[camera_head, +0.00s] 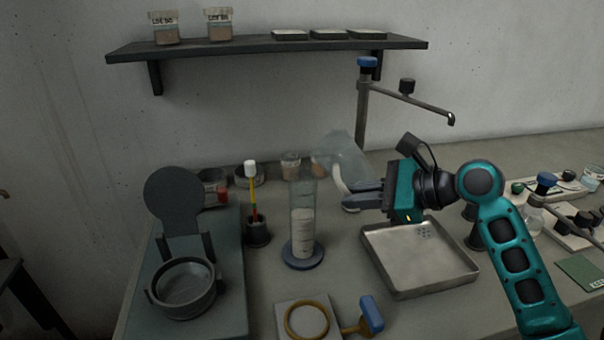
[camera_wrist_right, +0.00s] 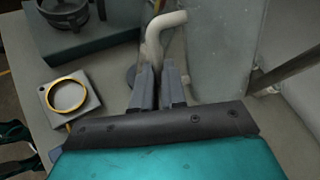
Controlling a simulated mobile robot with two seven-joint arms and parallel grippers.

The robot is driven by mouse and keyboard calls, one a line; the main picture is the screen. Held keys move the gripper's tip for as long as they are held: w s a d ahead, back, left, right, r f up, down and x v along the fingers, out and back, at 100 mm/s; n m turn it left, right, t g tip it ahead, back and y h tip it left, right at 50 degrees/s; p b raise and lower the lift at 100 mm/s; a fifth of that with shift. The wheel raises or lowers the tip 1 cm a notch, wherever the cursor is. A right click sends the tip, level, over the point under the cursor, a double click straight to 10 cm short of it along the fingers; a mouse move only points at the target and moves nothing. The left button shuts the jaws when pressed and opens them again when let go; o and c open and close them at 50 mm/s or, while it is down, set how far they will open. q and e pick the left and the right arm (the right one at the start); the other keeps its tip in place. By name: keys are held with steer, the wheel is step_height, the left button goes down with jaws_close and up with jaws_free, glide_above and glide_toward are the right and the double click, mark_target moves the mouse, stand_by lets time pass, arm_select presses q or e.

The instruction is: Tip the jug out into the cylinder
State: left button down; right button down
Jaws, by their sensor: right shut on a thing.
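The clear jug (camera_head: 345,155) is in the air in the head view, tilted with its upper part toward the left. My right gripper (camera_head: 350,195) is shut on the jug's pale handle; in the wrist view the handle (camera_wrist_right: 155,35) rises from between the fingers and the clear body (camera_wrist_right: 220,50) is beside it. The tall clear cylinder (camera_head: 302,230) stands upright on a round dark base, with pale grey contents in its lower part. The jug's left edge is close to the cylinder's top in the picture; whether it touches is unclear.
A tap (camera_head: 362,110) stands behind. A pen holder (camera_head: 257,233) and a dark device with a round pan (camera_head: 185,285) are to the left. A yellow ring on a plate (camera_head: 305,318) lies in front.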

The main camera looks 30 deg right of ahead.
steer(key=d+f+m+t+y, duration=0.1)
steer(key=y, duration=0.1)
steer(key=d+f+m+t+y, duration=0.1)
steer(key=f+m+y, duration=0.1)
steer(key=shift+d+m+t+y, duration=0.1)
steer(key=shift+m+t+y, duration=0.2)
steer(key=shift+y, duration=0.1)
